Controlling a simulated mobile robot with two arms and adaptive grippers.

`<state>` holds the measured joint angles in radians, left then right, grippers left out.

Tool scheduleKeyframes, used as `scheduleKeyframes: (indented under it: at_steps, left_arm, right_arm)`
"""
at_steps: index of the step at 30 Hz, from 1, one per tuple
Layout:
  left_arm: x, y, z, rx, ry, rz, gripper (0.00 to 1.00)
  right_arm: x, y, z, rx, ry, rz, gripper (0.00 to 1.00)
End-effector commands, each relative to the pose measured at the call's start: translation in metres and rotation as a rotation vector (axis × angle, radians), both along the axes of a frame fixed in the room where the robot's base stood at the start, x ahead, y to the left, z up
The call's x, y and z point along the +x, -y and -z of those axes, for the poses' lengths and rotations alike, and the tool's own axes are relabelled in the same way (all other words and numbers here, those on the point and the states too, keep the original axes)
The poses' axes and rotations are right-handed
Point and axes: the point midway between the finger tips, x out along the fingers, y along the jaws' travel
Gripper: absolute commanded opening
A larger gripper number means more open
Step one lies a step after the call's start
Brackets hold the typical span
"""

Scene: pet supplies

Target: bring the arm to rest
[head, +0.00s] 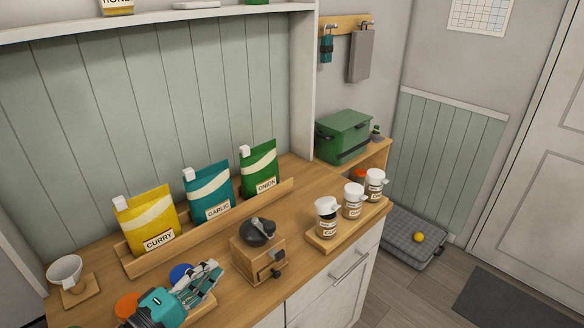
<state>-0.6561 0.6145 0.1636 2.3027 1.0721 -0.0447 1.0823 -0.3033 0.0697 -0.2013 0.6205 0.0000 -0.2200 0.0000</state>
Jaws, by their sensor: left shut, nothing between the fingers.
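My left gripper (213,272) is in the lower part of the head view, over the front of the wooden counter (285,290). Its teal body is at the bottom and its grey fingers point up and to the right. The fingers are shut with nothing between them. They are left of the wooden grinder (258,252) and partly cover a small wooden board and a blue disc (181,273). My right gripper is not in view.
Yellow curry (147,222), teal garlic (208,190) and green onion (260,170) pouches stand in a rack behind. Several white-lidded jars stand on a board (325,240) at right. Bare counter lies between grinder and jar board.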

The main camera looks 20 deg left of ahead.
Motion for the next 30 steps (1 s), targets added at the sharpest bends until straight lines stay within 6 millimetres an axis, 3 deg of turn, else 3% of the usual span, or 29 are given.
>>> scheduleKeyframes:
  at_steps: [5, 9, 13, 19, 30]
  left_arm:
    - [-0.006, 0.017, 0.018, 0.119, -0.039, 0.043, 0.00]
    - [-0.026, 0.054, 0.065, 0.446, -0.136, 0.167, 0.00]
    - [-0.055, 0.079, 0.115, 0.824, -0.250, 0.329, 0.00]
    - [-0.096, 0.083, 0.158, 1.212, -0.406, 0.544, 0.00]
    - [-0.155, 0.070, 0.179, 1.541, -0.632, 0.849, 0.00]
  right_arm:
    - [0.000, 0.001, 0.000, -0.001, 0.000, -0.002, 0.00]
    - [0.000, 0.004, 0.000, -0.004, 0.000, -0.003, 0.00]
    - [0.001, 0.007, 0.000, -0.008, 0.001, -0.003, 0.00]
    - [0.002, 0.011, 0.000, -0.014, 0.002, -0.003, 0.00]
    - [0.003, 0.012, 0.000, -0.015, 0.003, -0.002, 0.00]
